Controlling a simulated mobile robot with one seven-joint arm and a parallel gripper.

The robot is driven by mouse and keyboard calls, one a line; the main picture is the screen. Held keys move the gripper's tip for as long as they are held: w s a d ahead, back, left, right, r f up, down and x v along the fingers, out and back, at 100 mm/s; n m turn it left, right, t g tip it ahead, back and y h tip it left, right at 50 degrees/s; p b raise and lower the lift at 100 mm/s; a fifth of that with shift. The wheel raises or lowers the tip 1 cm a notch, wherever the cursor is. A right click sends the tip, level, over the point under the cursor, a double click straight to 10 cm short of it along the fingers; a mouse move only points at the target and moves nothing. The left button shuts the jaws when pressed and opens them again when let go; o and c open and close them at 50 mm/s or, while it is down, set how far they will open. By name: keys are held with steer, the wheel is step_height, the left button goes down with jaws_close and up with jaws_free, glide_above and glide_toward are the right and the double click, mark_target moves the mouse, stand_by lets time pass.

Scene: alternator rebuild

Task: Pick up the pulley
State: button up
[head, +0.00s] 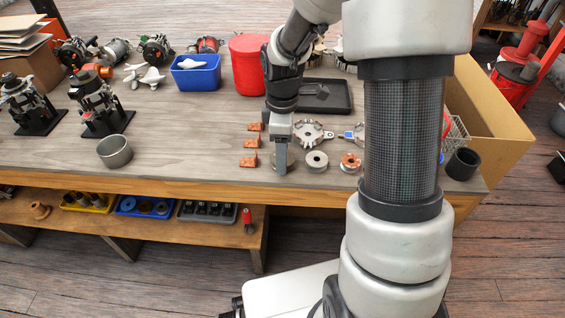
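A row of small round parts lies near the front edge of the workbench. A grey disc with a light centre and a hole (316,161) looks like a pulley. To its right is a ring with a copper-coloured middle (350,162). A darker grey round part (290,158) lies to its left, mostly hidden behind my gripper. I cannot tell for sure which of these is the pulley. My gripper (280,171) points straight down at the dark round part. Its fingers show as one narrow grey shape, so their opening and any contact are unclear.
Copper-coloured brushes (249,160) lie just left of my gripper. A toothed metal plate (311,132) lies behind. A black tray (326,96), red bucket (249,65) and blue bin (196,73) stand further back. A metal cup (115,151) is at left. The bench front between is clear.

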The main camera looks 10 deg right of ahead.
steer(key=shift+f, duration=0.4)
steer(key=c, duration=1)
steer(key=shift+r, duration=0.2)
